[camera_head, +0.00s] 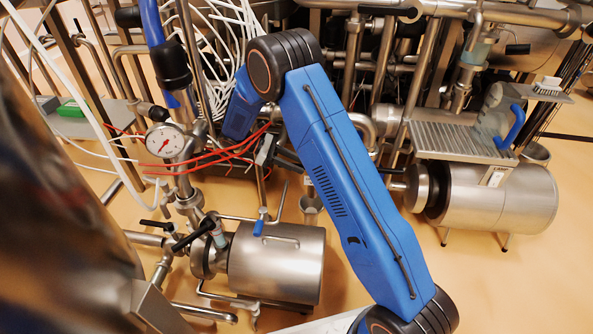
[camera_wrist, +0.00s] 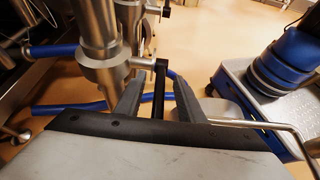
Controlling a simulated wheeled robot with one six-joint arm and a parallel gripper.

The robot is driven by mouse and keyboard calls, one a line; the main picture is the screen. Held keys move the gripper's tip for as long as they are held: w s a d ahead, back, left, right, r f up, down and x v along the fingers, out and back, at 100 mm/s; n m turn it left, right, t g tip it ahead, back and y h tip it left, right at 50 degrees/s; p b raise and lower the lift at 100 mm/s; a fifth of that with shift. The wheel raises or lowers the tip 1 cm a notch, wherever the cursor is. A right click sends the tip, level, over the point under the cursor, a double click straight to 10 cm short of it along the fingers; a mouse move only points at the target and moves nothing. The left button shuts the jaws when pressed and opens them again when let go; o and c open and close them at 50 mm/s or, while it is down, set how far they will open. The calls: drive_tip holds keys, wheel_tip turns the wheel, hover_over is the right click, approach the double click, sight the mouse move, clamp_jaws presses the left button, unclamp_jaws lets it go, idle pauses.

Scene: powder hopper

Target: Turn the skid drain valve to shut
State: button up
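In the wrist view, a steel valve body (camera_wrist: 104,68) on an upright pipe has a black lever handle (camera_wrist: 160,88) joined to it by a short stem. My gripper (camera_wrist: 158,84) is open, with one finger on each side of this black handle and visible gaps between. The handle runs between the fingers toward the palm; its near end is hard to make out. I take this for the drain valve, but no label is readable. In the head view, my blue arm crosses the middle, and I cannot clearly make out the gripper or this handle.
In the head view, a steel motor (camera_head: 278,262) stands lower left, with a pressure gauge (camera_head: 165,141) above it. Red cables (camera_head: 215,153) hang near my wrist. A second steel motor (camera_head: 500,200) is at right. Open floor (camera_head: 460,285) lies at lower right.

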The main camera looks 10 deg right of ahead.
sight(297, 164)
drive_tip(key=shift+r, duration=3)
drive_tip(key=shift+s+d+r, duration=0.15)
drive_tip(key=shift+r, duration=0.1)
drive_tip(key=s+d+r+m+t+y, duration=0.1)
drive_tip(key=s+d+r+m+y, duration=0.25)
drive_tip(key=s+r, duration=0.5)
drive_tip(key=s+d+r+m+t+y, duration=0.25)
drive_tip(key=s+d+r+y, duration=0.2)
drive_tip(key=s+r, duration=0.45)
drive_tip(key=s+m+t+y, duration=0.4)
drive_tip(key=s+m+t, duration=0.2)
drive_tip(key=s, duration=1.5)
drive_tip(key=shift+s+r+m, duration=0.4)
drive_tip(key=shift+m, duration=0.4)
drive_tip(key=shift+d, duration=0.1)
